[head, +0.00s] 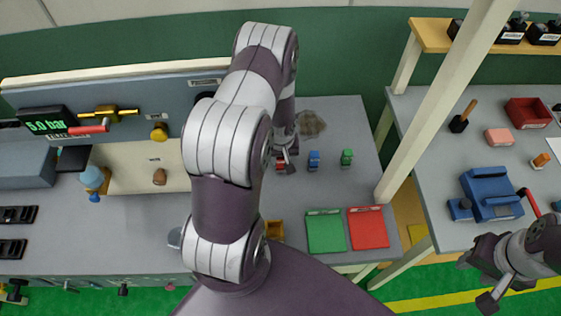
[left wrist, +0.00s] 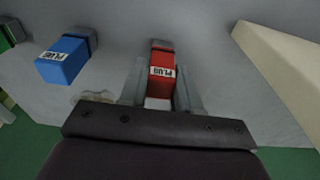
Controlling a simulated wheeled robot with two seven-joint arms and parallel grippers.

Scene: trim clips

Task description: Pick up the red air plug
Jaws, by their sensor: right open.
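The red air plug (head: 281,167) stands on the grey bench in the head view, partly covered by my left gripper (head: 287,156). In the left wrist view the red plug (left wrist: 161,66), with a white "PLUG" label, sits between the two fingers of my left gripper (left wrist: 161,88). The fingers lie close along both its sides; whether they press on it I cannot tell. My right gripper (head: 476,279) is open and empty at the lower right, away from the plugs.
A blue plug (head: 314,160) and a green plug (head: 347,157) stand in a row to the right of the red one. A green tray (head: 326,232) and a red tray (head: 368,228) lie at the bench's front. A pale post (head: 440,105) rises beyond the bench's right side.

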